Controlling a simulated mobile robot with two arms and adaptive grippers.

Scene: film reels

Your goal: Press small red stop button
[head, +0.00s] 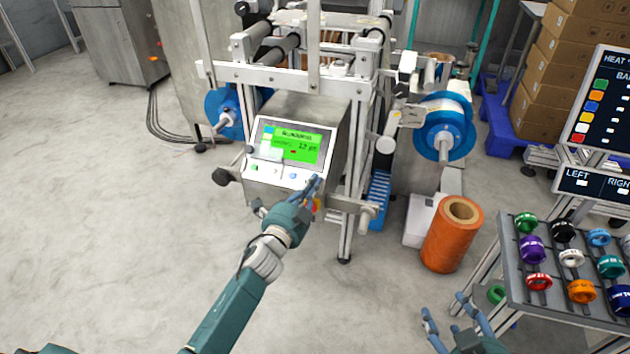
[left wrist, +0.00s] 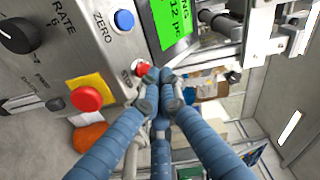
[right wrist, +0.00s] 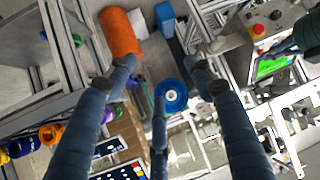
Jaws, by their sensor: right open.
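The small red stop button (left wrist: 143,69) sits on the machine's control panel (left wrist: 92,45), with "STOP" lettering beside it. My left gripper (left wrist: 165,88) has its fingers closed together, with the tips right beside this button; I cannot tell whether they touch. In the head view my left gripper (head: 314,186) is at the lower right of the panel and covers the stop button. My right gripper (head: 456,314) is open and empty, low near the reel rack, with its fingers spread in the right wrist view (right wrist: 164,88).
A larger red mushroom button (left wrist: 87,98) on a yellow plate, a blue zero button (left wrist: 124,20) and a black knob (left wrist: 18,36) share the panel. The green display (head: 292,146) is lit. An orange roll (head: 452,236) and a reel rack (head: 560,305) stand right.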

